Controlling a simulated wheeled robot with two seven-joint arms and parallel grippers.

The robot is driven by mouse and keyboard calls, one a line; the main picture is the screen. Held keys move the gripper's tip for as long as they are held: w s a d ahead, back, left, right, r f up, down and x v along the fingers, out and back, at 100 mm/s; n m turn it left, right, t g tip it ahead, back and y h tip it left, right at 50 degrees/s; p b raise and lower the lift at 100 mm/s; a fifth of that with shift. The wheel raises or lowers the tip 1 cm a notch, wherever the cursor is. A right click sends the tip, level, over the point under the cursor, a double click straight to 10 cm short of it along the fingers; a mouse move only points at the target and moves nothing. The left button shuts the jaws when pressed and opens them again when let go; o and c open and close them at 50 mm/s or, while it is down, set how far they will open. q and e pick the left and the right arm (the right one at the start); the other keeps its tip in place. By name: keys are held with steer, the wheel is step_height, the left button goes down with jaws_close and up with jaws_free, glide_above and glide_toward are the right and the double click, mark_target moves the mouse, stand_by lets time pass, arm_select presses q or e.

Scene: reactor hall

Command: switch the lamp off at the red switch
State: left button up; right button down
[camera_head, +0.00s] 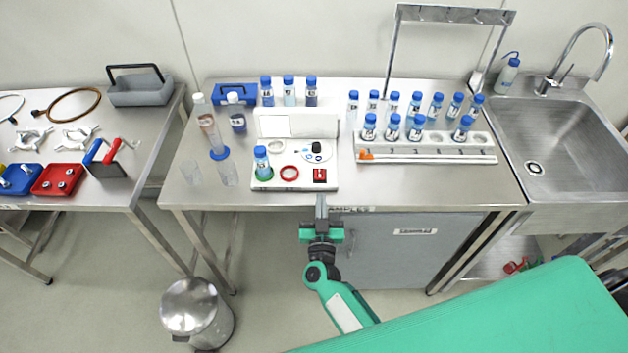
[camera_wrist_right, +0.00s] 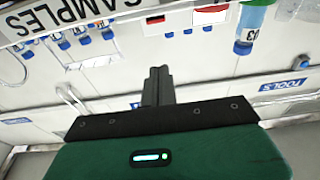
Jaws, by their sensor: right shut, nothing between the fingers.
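The red switch (camera_head: 320,175) sits at the front right corner of a white station (camera_head: 268,184) on the steel table. I cannot tell whether any lamp is lit. My left gripper is not in view.
A white rack (camera_head: 430,149) of several bottles is to the right. The table's front edge (camera_head: 270,207) lies close to my gripper.

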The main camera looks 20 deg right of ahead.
step_height(320, 180, up, 2)
steer(key=b, duration=0.3)
glide_above(320, 185)
steer(key=w, duration=0.1)
steer(key=shift+d+r, duration=0.1)
steer(key=shift+d, duration=0.1)
steer(key=shift+s+a+f+b, duration=0.1)
steer(key=shift+s+f+b, duration=0.1)
steer(key=shift+f+b, duration=0.4)
steer(key=shift+s+f+b, duration=0.15)
steer(key=shift+f+b, duration=0.35)
steer(key=shift+f, duration=0.05)
arm_select(q)
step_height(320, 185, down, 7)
steer(key=b, duration=0.2)
arm_select(e)
steer(key=shift+s+f, duration=0.2)
steer(key=shift+f, duration=0.6)
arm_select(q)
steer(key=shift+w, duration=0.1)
